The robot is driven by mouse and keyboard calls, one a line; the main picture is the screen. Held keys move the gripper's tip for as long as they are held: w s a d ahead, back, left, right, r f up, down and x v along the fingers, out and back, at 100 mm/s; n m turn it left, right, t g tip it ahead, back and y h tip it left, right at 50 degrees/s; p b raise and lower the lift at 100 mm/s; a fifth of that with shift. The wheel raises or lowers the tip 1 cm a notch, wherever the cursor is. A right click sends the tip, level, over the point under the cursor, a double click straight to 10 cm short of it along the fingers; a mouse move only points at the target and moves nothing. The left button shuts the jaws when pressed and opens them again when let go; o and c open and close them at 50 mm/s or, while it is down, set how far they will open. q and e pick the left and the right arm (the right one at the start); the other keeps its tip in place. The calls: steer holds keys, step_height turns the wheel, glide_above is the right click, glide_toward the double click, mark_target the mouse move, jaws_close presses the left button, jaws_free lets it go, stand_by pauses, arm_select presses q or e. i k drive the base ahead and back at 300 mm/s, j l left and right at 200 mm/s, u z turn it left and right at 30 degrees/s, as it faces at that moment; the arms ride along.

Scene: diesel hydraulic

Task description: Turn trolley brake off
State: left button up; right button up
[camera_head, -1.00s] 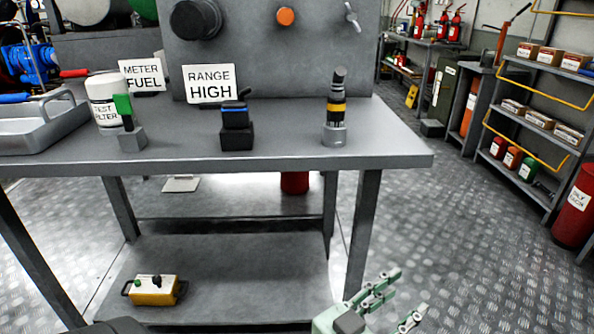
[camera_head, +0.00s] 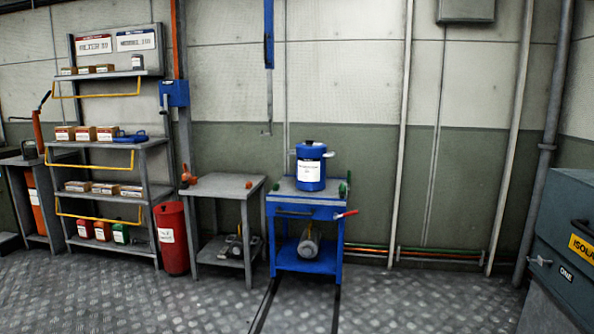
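A blue trolley (camera_head: 306,211) stands against the far wall, a little right of the middle of the head view. A blue lidded pot (camera_head: 311,167) with a white label sits on its top. A lever with a red grip (camera_head: 346,214) sticks out at the trolley's right front; whether it is the brake, I cannot tell. A dark handle (camera_head: 294,213) shows on its front. A motor-like unit (camera_head: 309,244) lies on its lower shelf. Neither of my grippers is in view.
A grey table (camera_head: 226,188) stands just left of the trolley. Further left are a red drum (camera_head: 171,238) and a shelf rack (camera_head: 108,150). A blue-grey cabinet (camera_head: 567,240) stands at the right. Rails (camera_head: 266,304) run along the floor to the trolley. The foreground floor is clear.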

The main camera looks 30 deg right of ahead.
mark_target(336, 217)
steer(key=z, duration=1.45)
